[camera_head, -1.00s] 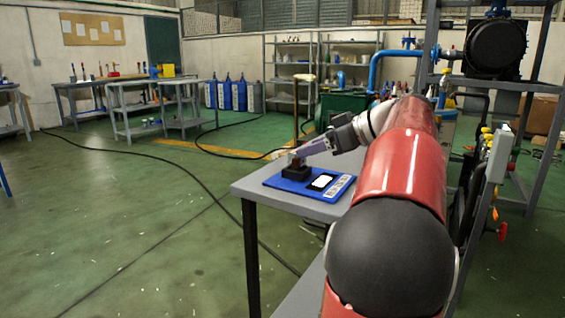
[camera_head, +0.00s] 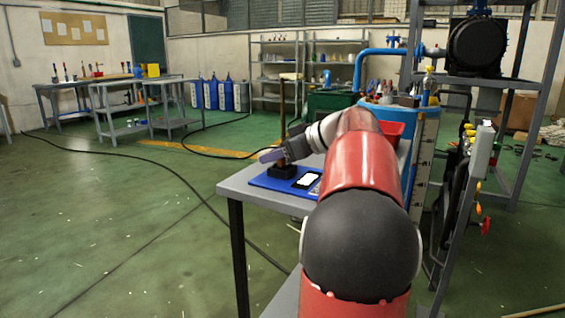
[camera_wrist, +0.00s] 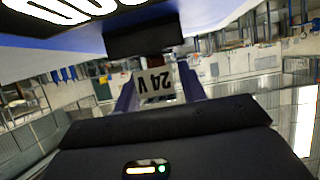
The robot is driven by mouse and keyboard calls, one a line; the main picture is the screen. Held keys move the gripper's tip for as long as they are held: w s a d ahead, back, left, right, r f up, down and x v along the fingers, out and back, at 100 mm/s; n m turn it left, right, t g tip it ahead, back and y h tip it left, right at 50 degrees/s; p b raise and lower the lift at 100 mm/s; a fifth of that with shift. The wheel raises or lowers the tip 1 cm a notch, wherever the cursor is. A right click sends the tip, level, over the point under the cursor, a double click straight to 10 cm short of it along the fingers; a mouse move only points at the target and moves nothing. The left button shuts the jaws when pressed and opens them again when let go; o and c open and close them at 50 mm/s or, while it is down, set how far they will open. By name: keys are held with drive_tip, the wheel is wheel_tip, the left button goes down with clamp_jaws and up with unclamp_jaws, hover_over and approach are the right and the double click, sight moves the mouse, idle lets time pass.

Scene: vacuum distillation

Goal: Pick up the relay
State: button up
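The relay (camera_wrist: 155,86) is a small block with a pale "24 V" label, upside down in the wrist view. It lies between the two purple fingers of my gripper (camera_wrist: 160,92), close to both; I cannot tell whether they press on it. A brownish part shows between the label and the black socket (camera_wrist: 143,38). In the head view the socket (camera_head: 282,172) sits on a blue mat (camera_head: 262,183), and my gripper (camera_head: 270,155) is low, right by the socket. The relay is too small there to tell whether it is seated.
The mat lies on a grey table (camera_head: 232,188), with a white-faced item (camera_head: 307,180) right of the socket. My arm hides the table's right part. A pipe frame with valves (camera_head: 480,150) stands at right. The green floor at left is open, with a black cable across it.

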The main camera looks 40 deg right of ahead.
drive_tip(key=c, duration=0.8)
drive_tip(key=shift+o, duration=0.2)
